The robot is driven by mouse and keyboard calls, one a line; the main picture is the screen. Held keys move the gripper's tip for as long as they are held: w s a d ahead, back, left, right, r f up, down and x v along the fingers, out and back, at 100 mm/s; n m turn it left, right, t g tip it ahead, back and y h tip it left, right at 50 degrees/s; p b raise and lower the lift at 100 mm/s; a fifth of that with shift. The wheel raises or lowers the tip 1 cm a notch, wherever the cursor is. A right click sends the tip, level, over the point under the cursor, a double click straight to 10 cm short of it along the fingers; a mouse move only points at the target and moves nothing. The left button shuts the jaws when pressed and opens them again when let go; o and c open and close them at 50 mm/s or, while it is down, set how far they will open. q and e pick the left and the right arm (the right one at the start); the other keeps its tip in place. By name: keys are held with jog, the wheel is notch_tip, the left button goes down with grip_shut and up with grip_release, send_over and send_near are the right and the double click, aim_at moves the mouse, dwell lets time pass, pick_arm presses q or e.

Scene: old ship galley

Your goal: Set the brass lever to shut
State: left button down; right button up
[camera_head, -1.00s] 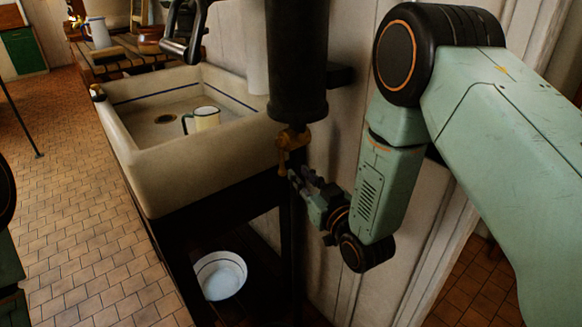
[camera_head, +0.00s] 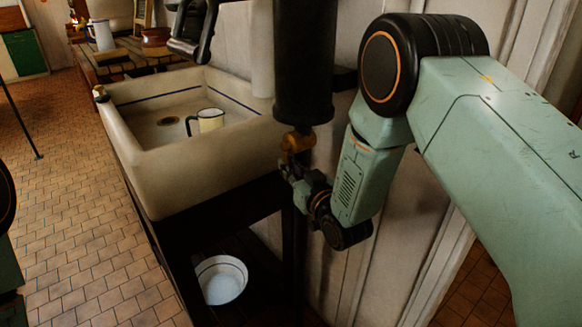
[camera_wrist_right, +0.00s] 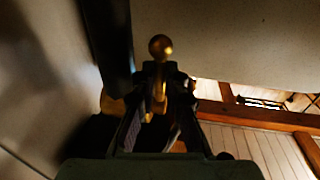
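The brass lever is on a brass valve (camera_head: 297,142) under a dark upright cylinder, beside the sink's front right corner. In the head view my right gripper (camera_head: 288,170) is just below the valve and hides most of the lever. In the right wrist view the lever's round brass knob (camera_wrist_right: 160,47) stands just beyond the fingertips. Its brass stem runs down between the two dark fingers. The fingers of my right gripper (camera_wrist_right: 161,72) are drawn close together on the lever. My left gripper is not in view.
A pale sink (camera_head: 200,165) with an enamel mug (camera_head: 210,120) in it stands to the left of the valve. A white basin (camera_head: 222,280) is on the dark shelf below. A panelled wall (camera_head: 335,200) is close behind my right arm. The tiled floor at left is open.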

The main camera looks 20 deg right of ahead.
jog(key=shift+a, duration=0.15)
grip_shut()
jog(key=g+p, duration=0.2)
jog(key=p, duration=0.2)
jog(key=s+r+g+h+p, duration=0.1)
jog(key=g+p, duration=0.1)
jog(key=p, duration=0.3)
jog(key=s+d+n+g+p, duration=0.1)
jog(key=g+p, duration=0.1)
jog(key=p, duration=0.2)
jog(key=shift+s+r+g+h, duration=0.2)
jog(key=shift+r+g+h, duration=0.1)
jog(key=shift+r+g, duration=0.1)
jog(key=shift+f, duration=0.15)
